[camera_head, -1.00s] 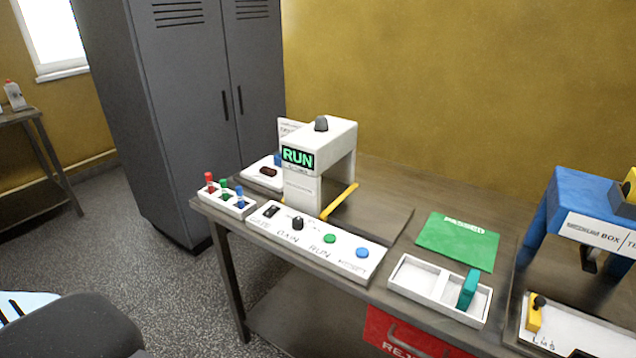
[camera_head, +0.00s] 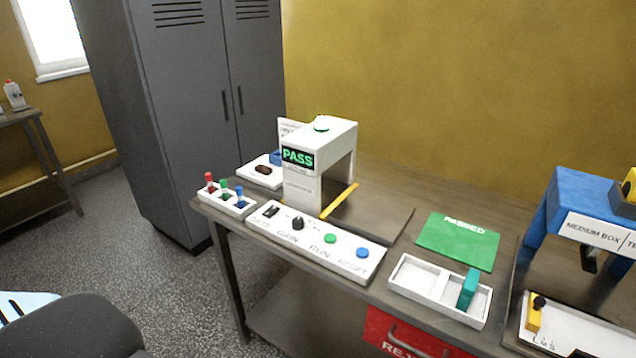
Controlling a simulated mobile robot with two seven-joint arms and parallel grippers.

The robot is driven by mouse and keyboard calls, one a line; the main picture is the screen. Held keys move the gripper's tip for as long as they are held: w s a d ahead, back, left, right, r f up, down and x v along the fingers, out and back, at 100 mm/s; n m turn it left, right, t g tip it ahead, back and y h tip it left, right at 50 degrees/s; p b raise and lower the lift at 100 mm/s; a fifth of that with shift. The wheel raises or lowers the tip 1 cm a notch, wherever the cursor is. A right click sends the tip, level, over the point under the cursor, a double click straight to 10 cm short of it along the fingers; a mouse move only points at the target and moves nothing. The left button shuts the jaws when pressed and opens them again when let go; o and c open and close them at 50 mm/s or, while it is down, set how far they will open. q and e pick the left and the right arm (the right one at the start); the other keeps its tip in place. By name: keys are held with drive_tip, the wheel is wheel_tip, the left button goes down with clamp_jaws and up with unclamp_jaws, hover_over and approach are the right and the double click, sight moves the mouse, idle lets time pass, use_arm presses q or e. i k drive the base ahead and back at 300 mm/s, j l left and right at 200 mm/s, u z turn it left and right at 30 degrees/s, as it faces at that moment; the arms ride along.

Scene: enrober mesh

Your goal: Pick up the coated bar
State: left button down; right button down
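A small dark reddish-brown piece (camera_head: 263,169), which looks like the coated bar, lies on a white plate (camera_head: 250,176) at the left end of the bench, left of the white arch-shaped machine (camera_head: 303,190). Neither of my grippers is in view. A dark rounded part at the bottom left seems to be my own arm.
In front of the machine is a control panel (camera_head: 345,262) with a black knob and green and blue buttons. A rack (camera_head: 236,210) of red, green and blue pegs stands left. Right are a green PASSED mat (camera_head: 458,242), a two-part white tray (camera_head: 412,277) with a teal block, and a blue arch (camera_head: 560,205).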

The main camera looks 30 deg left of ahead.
sight(261, 169)
drive_tip(key=u, duration=1.3)
drive_tip(key=z, duration=0.8)
drive_tip(key=j+z, duration=0.45)
drive_tip(key=i+j+z, duration=0.1)
drive_tip(key=j+z, duration=0.2)
drive_tip(key=z, duration=0.15)
drive_tip(key=j+z, duration=0.25)
drive_tip(key=j, duration=0.2)
drive_tip(key=k+j+z, duration=0.25)
drive_tip(key=j, duration=0.15)
drive_tip(key=k+j+z, duration=0.1)
drive_tip(key=j, duration=0.35)
drive_tip(key=k+j+z, duration=0.15)
drive_tip(key=j, duration=0.3)
